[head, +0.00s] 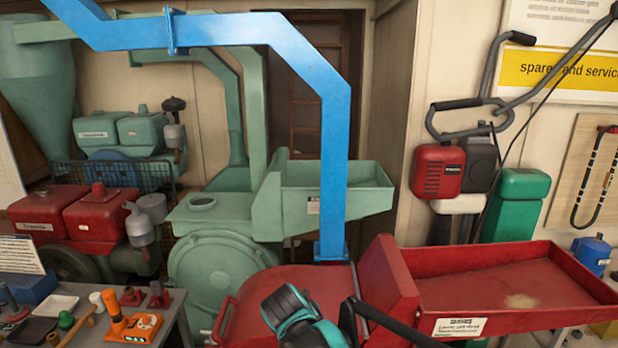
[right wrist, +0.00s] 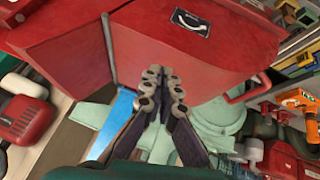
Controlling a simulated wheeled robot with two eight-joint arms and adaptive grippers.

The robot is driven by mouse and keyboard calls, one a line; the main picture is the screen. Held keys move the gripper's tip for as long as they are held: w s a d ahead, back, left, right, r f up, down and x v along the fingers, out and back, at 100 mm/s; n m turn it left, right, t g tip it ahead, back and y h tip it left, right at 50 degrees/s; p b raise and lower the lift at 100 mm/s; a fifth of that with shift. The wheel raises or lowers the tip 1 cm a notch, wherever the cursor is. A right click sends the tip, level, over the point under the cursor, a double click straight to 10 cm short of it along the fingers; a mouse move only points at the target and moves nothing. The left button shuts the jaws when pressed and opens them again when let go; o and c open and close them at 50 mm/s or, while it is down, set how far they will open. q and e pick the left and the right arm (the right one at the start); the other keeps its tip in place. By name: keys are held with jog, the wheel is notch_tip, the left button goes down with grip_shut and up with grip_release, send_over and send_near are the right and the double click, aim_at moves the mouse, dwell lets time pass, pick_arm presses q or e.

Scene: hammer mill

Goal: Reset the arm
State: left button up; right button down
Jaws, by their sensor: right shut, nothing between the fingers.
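My right gripper (right wrist: 163,95) shows in the right wrist view with its two dark fingers together and nothing between the tips. Its fingertips appear in front of the red hammer mill body (right wrist: 190,45); I cannot tell whether they touch it. In the head view, a teal and black part of my right arm shows at the bottom middle, in front of the red mill (head: 262,292). The fingers are not clear there. My left gripper is in neither view.
The mill's red feed tray (head: 490,280) extends right, and a blue pipe (head: 335,170) rises behind. Green machines (head: 215,265) stand at the back. A table with an orange device (head: 130,325) and small tools is at lower left.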

jog(key=s+d+f+b, duration=0.1)
jog(key=s+d+f, duration=0.2)
jog(key=s+d, duration=0.3)
jog(key=s+d+f+y+b, duration=0.1)
jog(key=s+d+f, duration=0.2)
jog(key=s+d, duration=0.2)
jog(key=s+d+f+m+y+b, duration=0.1)
jog(key=s+d+f, duration=0.2)
jog(key=s+d, duration=0.3)
jog(key=s, duration=0.4)
jog(key=shift+d, duration=0.35)
